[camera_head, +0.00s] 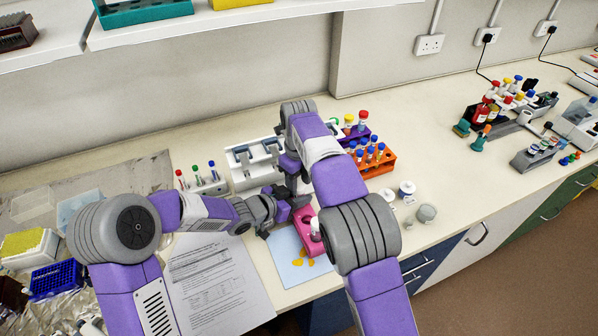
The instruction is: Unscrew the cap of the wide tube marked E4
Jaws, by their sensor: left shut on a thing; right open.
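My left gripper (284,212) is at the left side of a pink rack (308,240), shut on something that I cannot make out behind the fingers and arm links. My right gripper (298,188) points down close above and beside the left one. It is open, and its fingertips are largely hidden. A pale tube (316,228) stands in the pink rack, partly covered by my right arm. The mark E4 is not legible on any tube, so I cannot tell which wide tube bears it.
A blue sheet with orange spots (288,272) and printed pages (215,285) lie in front. Behind stand a white rack (243,178), an orange rack of capped tubes (378,168) and a purple rack (358,135). Small jars (426,213) stand right of my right arm.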

